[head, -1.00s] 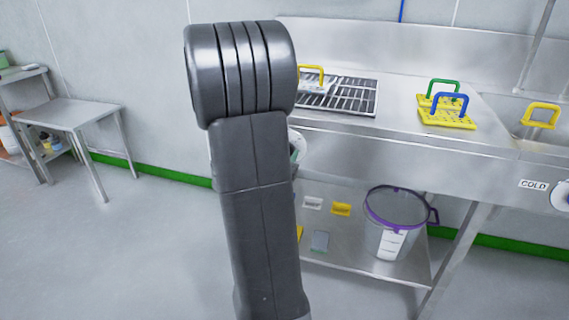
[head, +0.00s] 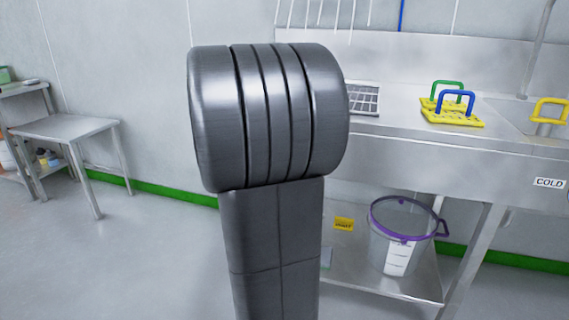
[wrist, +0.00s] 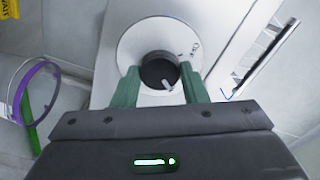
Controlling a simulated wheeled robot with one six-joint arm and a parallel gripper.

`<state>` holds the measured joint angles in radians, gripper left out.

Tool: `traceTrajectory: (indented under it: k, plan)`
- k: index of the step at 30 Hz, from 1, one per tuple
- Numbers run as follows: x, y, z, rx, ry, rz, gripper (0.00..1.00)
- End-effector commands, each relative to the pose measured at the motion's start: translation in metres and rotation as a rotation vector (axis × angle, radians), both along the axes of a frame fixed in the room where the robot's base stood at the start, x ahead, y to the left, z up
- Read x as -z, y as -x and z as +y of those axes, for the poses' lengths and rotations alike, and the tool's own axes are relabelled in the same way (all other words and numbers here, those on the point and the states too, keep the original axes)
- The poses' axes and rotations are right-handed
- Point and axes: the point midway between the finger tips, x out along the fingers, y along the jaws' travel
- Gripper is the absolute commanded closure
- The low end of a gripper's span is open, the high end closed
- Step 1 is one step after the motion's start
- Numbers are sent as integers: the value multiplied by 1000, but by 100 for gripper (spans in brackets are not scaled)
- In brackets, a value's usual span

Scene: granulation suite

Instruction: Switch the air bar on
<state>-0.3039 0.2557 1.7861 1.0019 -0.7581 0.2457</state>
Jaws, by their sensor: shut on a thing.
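In the wrist view a dark round knob (wrist: 158,72) with a pale pointer mark sits at the centre of a white round dial plate (wrist: 128,48) on a pale metal face. The pointer aims down and to the right. The dial's small markings are too small to read. My gripper (wrist: 160,84) has its green fingers on either side of the knob and is shut on it. In the head view my own arm hides the gripper, knob and dial.
A steel sink bench (head: 420,150) spans the right, with yellow handled pads (head: 452,118) and a drain grid (head: 364,100) on top. A clear purple-rimmed bucket (head: 398,240) stands on its lower shelf. A steel side table (head: 66,128) is at left; the floor (head: 130,260) between is clear.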

Motion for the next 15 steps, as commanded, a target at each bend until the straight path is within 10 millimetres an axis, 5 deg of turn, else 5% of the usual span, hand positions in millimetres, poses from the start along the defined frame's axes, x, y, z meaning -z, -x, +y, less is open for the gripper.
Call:
traceTrajectory:
  k: [15]
  plan:
    - [1, 0, 0, 0, -166, -53, 83]
